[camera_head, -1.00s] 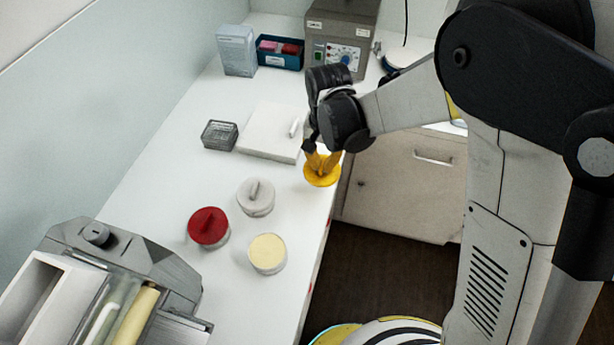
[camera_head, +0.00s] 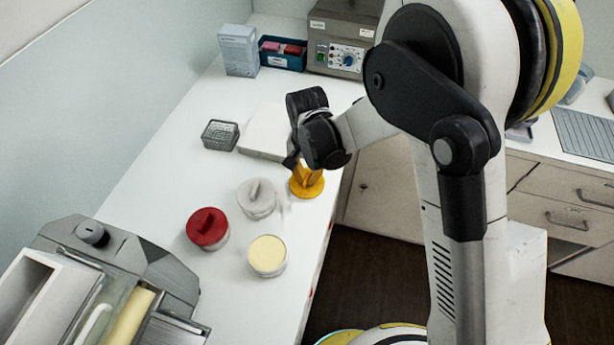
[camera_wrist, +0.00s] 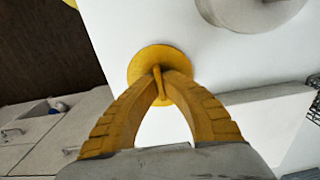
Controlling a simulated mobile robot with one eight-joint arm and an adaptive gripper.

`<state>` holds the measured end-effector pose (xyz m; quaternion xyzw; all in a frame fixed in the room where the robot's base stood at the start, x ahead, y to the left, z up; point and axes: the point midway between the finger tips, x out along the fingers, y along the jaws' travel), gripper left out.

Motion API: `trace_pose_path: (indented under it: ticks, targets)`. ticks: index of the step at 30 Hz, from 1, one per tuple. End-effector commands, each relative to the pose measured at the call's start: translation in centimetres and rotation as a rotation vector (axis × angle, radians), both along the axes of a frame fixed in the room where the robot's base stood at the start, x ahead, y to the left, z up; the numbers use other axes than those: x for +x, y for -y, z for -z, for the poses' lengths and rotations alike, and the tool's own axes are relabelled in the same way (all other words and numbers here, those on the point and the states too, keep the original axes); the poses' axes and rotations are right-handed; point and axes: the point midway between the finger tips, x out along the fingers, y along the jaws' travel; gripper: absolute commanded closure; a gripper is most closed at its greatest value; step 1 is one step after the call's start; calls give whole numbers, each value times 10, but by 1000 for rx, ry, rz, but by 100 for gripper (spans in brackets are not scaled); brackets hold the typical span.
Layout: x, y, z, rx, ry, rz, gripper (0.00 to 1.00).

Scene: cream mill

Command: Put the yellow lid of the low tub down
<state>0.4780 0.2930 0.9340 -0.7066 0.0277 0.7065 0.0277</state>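The yellow lid (camera_head: 309,190) is a round disc with an upright grip, near the counter's right edge in the head view. My gripper (camera_wrist: 159,79) has yellow fingers that meet around the lid's grip in the wrist view, with the lid's disc (camera_wrist: 151,55) beyond the fingertips. The head view does not show clearly whether the lid touches the counter. The low tub (camera_head: 267,262) stands open nearer the camera, with pale yellow cream inside. My wrist partly hides the fingers in the head view.
A tub with a red lid (camera_head: 208,227) and one with a grey-white lid (camera_head: 256,196) stand left of the lid. A white slab (camera_head: 263,135) and a wire basket (camera_head: 220,135) lie behind. Bare counter (camera_head: 165,175) lies to the left. A steel machine (camera_head: 125,260) fills the front left.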

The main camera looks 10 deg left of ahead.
Motion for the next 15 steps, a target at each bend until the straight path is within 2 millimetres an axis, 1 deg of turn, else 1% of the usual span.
trace_pose_path:
  ticks: [1,2,3,11,15]
  targets:
    - [0,0,2,0,0,0,88]
    - [0,0,1,0,0,0,78]
    - [0,0,1,0,0,0,73]
    - [0,0,0,0,0,0,73]
    - [0,0,-8,0,0,0,73]
